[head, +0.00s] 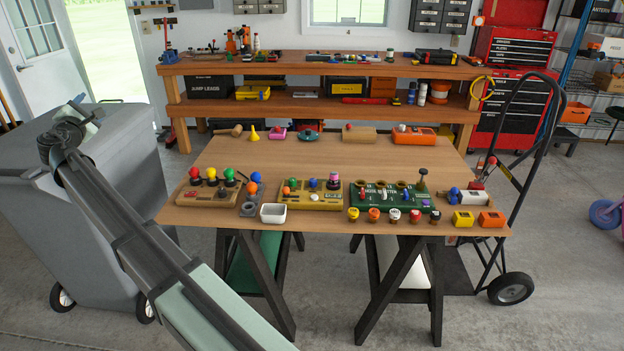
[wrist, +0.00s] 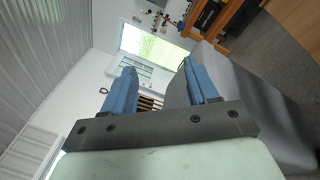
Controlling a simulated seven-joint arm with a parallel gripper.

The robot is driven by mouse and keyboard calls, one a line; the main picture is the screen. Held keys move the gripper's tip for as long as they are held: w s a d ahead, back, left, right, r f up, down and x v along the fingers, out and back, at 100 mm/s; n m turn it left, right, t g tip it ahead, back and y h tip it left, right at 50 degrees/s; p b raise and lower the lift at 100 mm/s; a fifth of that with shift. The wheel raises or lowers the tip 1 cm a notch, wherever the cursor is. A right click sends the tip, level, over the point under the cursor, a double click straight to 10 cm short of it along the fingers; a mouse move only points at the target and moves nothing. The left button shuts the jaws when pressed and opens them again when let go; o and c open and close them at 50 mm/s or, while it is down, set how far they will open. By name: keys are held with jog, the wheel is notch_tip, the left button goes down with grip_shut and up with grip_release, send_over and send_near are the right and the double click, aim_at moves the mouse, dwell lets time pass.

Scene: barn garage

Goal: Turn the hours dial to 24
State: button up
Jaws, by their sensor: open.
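A green panel (head: 372,201) with white lettering lies at the right of the middle of the table, with several brown and brass-coloured knobs along its back and small coloured parts at its front. A tan panel (head: 300,200) with small coloured knobs lies left of it. I cannot tell which knob is the hours dial, and its scale is too small to read. My gripper (wrist: 157,68) is open and empty in the wrist view, its two blue fingers apart. It is raised beyond the table's left side, far from the panels, facing the wall and window.
A grey wheeled bin (head: 95,215) stands left. Air above the table is clear.

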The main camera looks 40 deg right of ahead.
jog(key=d+r+m+g+h, duration=0.2)
jog(key=d+r+g, duration=0.1)
jog(key=d, duration=0.9)
jog(key=s+d+f+m+g, duration=0.2)
jog(key=d+f, duration=0.1)
jog(key=d, duration=0.4)
jog(key=s+d+f+m+g, duration=0.1)
jog(key=d+f+g, duration=0.25)
jog(key=d, duration=0.45)
jog(key=s+d+f+m+g, duration=0.2)
jog(key=d+f, duration=0.1)
jog(key=d, duration=0.4)
jog(key=m+g+y, duration=0.3)
jog(key=g+y, duration=0.3)
jog(key=y, duration=0.6)
send_near(313, 180)
notch_tip(313, 180, down, 9)
jog(key=shift+c, duration=0.2)
jog(key=c, duration=1)
